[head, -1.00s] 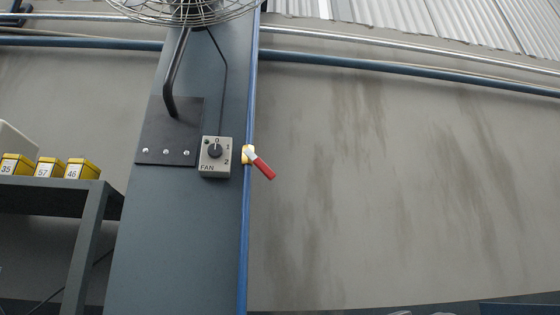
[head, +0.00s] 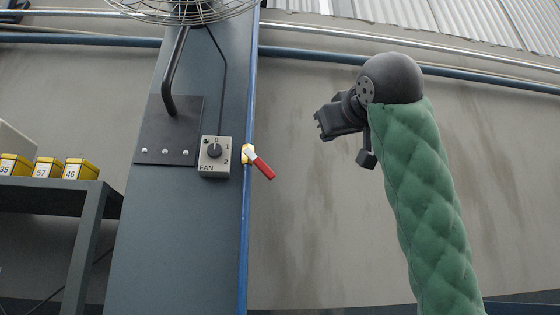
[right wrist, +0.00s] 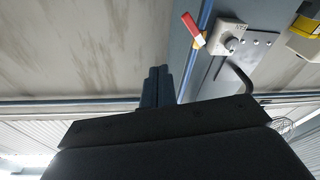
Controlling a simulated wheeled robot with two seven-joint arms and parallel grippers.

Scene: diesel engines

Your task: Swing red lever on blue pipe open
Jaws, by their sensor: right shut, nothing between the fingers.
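The red lever (head: 263,168) sits on a yellow valve body (head: 247,154) on the vertical blue pipe (head: 243,230). In the head view the lever slants down and to the right, away from the pipe. It also shows in the right wrist view (right wrist: 190,25), near the top. My right gripper (head: 320,124) is up at the right of the lever, apart from it, pointing left. In the right wrist view its fingers (right wrist: 158,72) are together with nothing between them. My left gripper is in neither view.
A grey FAN switch box (head: 215,157) is mounted on the dark column (head: 180,240) just left of the lever. A bracket plate (head: 168,130) and a wire fan cage (head: 185,10) are nearby. Horizontal pipes (head: 320,58) cross above. The wall right of the pipe is clear.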

